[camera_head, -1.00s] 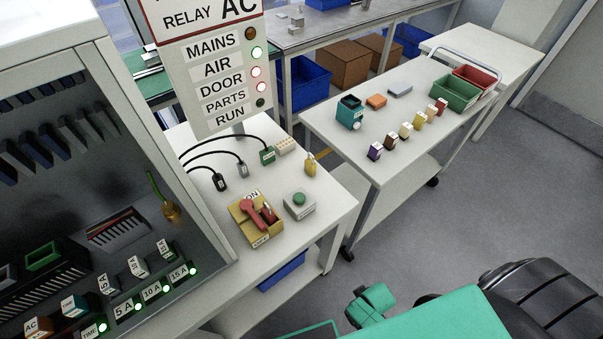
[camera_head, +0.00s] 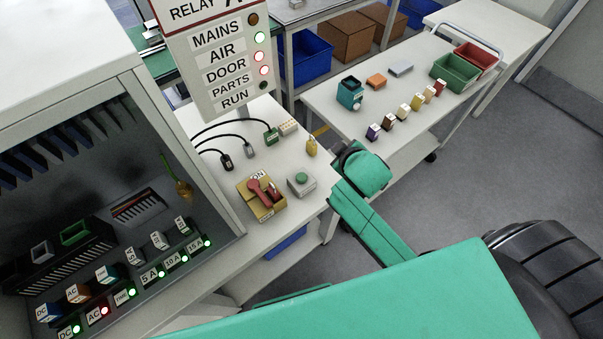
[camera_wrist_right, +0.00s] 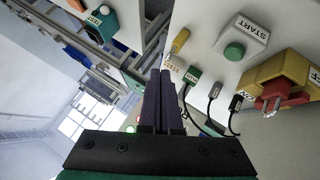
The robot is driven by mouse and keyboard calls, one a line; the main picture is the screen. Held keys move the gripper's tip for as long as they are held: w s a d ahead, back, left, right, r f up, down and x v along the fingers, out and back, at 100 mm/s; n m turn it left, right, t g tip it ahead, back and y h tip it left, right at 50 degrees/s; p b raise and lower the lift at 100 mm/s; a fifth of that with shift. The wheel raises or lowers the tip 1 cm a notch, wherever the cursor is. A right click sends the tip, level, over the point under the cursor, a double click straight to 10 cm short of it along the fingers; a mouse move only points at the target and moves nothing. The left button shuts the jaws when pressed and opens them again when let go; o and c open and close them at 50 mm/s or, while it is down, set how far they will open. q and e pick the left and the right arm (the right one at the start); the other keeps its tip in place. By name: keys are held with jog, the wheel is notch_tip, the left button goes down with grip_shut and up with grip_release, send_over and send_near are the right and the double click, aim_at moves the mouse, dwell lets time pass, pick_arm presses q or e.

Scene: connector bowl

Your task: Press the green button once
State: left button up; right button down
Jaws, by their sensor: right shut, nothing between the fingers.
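The green button (camera_head: 301,178) is a round cap on a small grey box on the white table, right of the yellow block with the red lever. In the right wrist view the green button (camera_wrist_right: 234,51) sits on its box beside a START label, right of my fingers and apart from them. My right gripper (camera_wrist_right: 161,76) is shut and empty, its dark fingers together. In the head view my green right forearm and wrist reach the table's right edge, close to the button box; the fingertips cannot be made out there. My left gripper is not in view.
The red lever switch (camera_head: 262,194) stands just left of the button box. A yellow padlock (camera_head: 311,146) and cabled plugs (camera_head: 227,162) lie behind it. A cabinet (camera_head: 100,75) fills the left side. A trolley (camera_head: 334,107) with small parts and bins stands behind my arm.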

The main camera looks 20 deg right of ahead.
jog(key=w+a+r+n+t+y, duration=0.25)
jog(key=w+a+r+n, duration=0.2)
jog(key=r, duration=0.25)
jog(key=w+a+r+n+t+y, duration=0.2)
jog(key=w+a+r+n+t, duration=0.15)
jog(key=r+n, duration=0.2)
jog(key=s+a+r+n+g+y, duration=0.1)
jog(key=a+n+g+y, duration=0.1)
jog(key=a+n+y, duration=0.55)
jog(key=s+d+f+n+g+h, duration=0.1)
jog(key=s+d+f+n+g, duration=0.1)
jog(key=f+n, duration=0.5)
jog(key=s+d+f+n+g+h, duration=0.2)
jog(key=s+d+f+n+g, duration=0.1)
jog(key=d+f+n+g, duration=0.2)
notch_tip(320, 180, down, 3)
jog(key=shift+s+d+r+n+g+p, duration=0.15)
jog(key=shift+s+r+n+g+p, duration=0.15)
jog(key=shift+n+g, duration=0.75)
jog(key=shift+f, duration=0.15)
